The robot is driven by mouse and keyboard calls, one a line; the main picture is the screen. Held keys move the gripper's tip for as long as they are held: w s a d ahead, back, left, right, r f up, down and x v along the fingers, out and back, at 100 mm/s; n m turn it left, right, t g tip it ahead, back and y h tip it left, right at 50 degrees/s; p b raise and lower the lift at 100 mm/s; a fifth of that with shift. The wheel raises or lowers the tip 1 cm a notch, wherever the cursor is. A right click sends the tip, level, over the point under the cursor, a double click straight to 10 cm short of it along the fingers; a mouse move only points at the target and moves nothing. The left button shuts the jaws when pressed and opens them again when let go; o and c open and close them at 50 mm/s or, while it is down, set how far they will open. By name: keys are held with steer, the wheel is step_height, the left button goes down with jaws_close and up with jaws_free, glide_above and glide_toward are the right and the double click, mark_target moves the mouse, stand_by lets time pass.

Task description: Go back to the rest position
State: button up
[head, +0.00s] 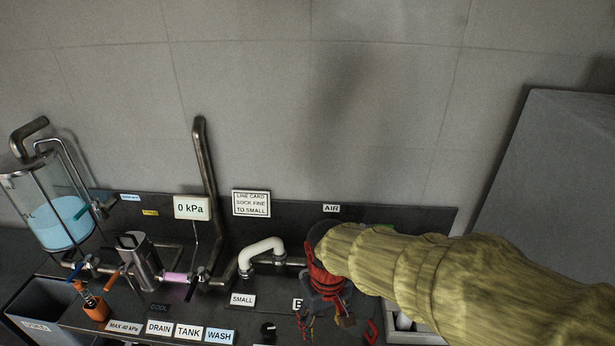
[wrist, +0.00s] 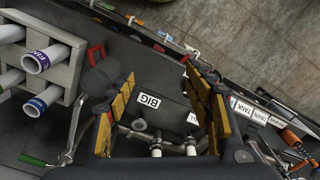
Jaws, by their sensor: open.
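My gripper (head: 326,292) hangs over the right part of the dark bench in the head view, below the AIR label (head: 331,208). My sleeved arm reaches in from the right and hides part of the bench. In the wrist view my gripper (wrist: 160,76) has its two yellow-padded fingers wide apart, with nothing held between them. The BIG label (wrist: 150,101) shows beyond the gap, with white-ended pipe stubs (wrist: 157,146) close to the fingers. I cannot tell whether the fingers touch anything. No rest position is marked in either view.
The glass tank (head: 62,222) with blue liquid, a metal canister (head: 140,262) and a white bent pipe (head: 262,250) stand to the left. A grey rack (wrist: 62,65) holding several tubes is left in the wrist view. A grey cabinet (head: 550,180) stands right. The wall above is clear.

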steer(key=s+d+r+m+t, duration=0.2)
steer(key=s+d+r, duration=0.2)
steer(key=d+r, duration=0.2)
steer(key=s+d+r+m+t, duration=0.3)
steer(key=s+d+r, duration=0.2)
steer(key=d+r, duration=0.2)
steer(key=shift+s+d+r, duration=0.25)
steer(key=shift+s+d, duration=0.05)
steer(key=shift+d, duration=0.95)
